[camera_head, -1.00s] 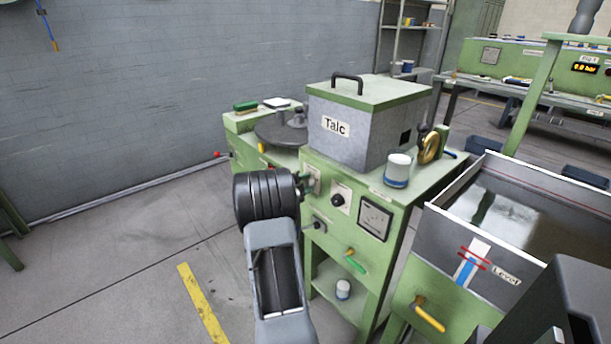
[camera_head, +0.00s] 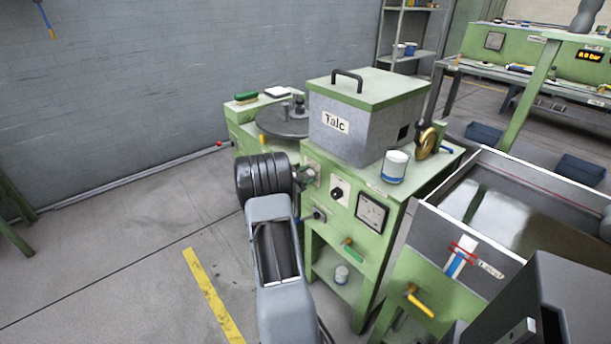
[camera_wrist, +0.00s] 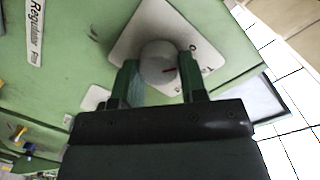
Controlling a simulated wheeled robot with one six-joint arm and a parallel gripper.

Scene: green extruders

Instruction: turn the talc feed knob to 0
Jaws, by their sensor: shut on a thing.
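The green talc machine carries a grey box labelled "Talc" (camera_head: 336,123). My gripper (camera_head: 308,175) is at the front panel, at the left plate. In the wrist view, the round grey knob (camera_wrist: 158,60) sits on a white plate (camera_wrist: 150,28) between the two green fingers of my gripper (camera_wrist: 160,72). My gripper is shut on this knob. A small round character is printed on the plate near the right finger. The rest of the scale is too blurred or hidden to read.
A black knob (camera_head: 337,193) on its own white plate and a square gauge (camera_head: 371,212) lie right of my gripper. A label starting "Regulator" (camera_wrist: 36,30) is beside the plate. A water trough (camera_head: 500,215) stands at right; floor at left is clear.

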